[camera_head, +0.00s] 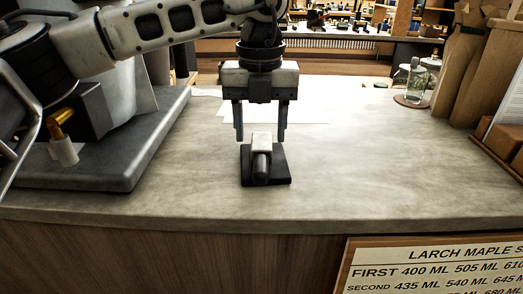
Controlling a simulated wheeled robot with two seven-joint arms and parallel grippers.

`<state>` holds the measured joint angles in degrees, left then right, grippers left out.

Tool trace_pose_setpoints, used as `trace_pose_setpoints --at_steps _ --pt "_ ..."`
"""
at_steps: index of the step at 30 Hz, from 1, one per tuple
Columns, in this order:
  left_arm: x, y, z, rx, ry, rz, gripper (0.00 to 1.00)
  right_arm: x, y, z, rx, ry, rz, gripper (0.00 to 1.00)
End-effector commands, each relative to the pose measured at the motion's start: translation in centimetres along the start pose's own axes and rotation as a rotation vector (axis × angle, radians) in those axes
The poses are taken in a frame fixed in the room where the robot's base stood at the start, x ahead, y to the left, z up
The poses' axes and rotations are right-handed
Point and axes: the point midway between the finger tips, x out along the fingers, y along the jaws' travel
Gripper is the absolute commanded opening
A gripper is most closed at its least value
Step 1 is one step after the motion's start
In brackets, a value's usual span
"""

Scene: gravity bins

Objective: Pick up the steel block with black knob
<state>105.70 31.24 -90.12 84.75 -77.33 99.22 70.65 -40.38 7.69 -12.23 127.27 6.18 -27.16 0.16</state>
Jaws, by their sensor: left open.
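The steel block with black knob (261,142) stands on a dark base (279,167) near the front of the counter. Its top is pale, and the dark rounded knob (261,169) faces me. My left gripper (260,136) points straight down over it. Its two fingers are apart, one to the left and one to the right of the block, with the tips at about the level of its upper part. The gripper is open and I see no clear contact. My right gripper is not in the picture.
A grey raised slab (130,170) with a brass-coloured item (61,124) is at left. Papers (290,112) lie behind the block. Glass bottles (415,82) and brown bags (462,60) stand at back right. The counter right of the block is clear. A lettered sign (440,272) is at the front.

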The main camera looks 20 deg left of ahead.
Motion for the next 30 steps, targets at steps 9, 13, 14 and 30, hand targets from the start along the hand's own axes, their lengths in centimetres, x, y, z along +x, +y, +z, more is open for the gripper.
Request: trace_pose_setpoints --at_steps 9,13,14,30 --pt "2.9 0.0 -0.2 0.002 0.004 0.001 0.53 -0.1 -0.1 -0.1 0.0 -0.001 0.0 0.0" --pt "4.9 0.0 -0.3 0.001 0.003 0.001 0.53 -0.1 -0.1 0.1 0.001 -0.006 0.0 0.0" --pt "5.2 0.0 -0.3 0.001 0.003 0.0 0.53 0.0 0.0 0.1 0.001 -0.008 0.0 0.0" --pt "6.2 -0.1 -0.3 0.001 0.0 -0.002 0.0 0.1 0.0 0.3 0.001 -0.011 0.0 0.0"
